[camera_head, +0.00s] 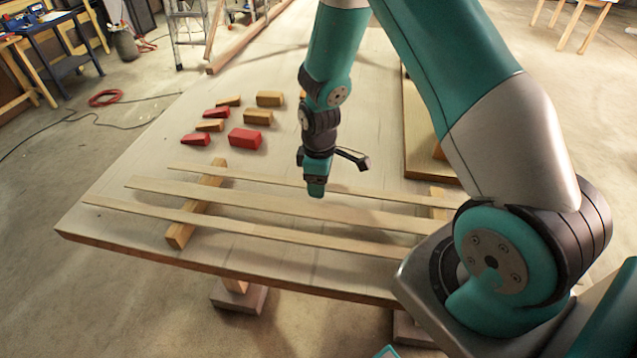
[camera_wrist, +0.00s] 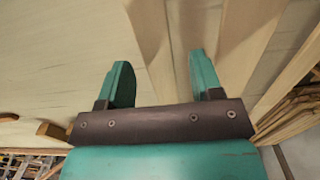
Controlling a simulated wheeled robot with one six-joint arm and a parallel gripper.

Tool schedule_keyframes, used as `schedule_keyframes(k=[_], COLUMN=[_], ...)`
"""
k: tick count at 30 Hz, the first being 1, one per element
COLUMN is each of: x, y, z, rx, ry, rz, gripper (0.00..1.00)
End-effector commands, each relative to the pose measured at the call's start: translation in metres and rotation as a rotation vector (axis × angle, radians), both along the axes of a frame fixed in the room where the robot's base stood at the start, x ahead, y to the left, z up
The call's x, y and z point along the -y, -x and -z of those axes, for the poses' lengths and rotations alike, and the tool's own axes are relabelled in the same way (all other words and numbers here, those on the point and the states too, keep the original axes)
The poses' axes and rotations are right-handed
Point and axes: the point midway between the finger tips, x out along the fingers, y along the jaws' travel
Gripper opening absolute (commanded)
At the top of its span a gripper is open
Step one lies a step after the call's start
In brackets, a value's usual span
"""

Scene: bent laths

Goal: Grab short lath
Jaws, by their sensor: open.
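Three pale, thin laths lie side by side across two wooden bars in the head view. The far lath (camera_head: 230,174) looks shortest, the middle lath (camera_head: 220,199) looks a little longer, and the near lath (camera_head: 200,217) looks longest. My gripper (camera_head: 316,192) points down over the far lath, its tip hiding part of it. In the wrist view my gripper (camera_wrist: 160,68) is open and empty, with two teal fingers. A narrow lath (camera_wrist: 150,40) runs between the fingers, apparently the far one. The height of the fingertips above it is unclear.
A wooden bar (camera_head: 181,232) supports the laths at left; the right one is partly hidden by my arm. Red blocks (camera_head: 245,139) and tan blocks (camera_head: 258,117) sit behind the laths on the table (camera_head: 125,158). A thick board (camera_head: 418,140) lies at right.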

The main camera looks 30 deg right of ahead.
Motion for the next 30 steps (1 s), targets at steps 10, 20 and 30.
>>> schedule_keyframes(k=[10,20,30], x=[0.0,0.0,0.0], y=[0.0,0.0,-0.001], z=[0.0,0.0,-0.03], rx=[0.0,0.0,0.006], ry=[0.0,0.0,0.001], rz=[0.001,0.001,0.001], gripper=[0.23,0.05,0.05])
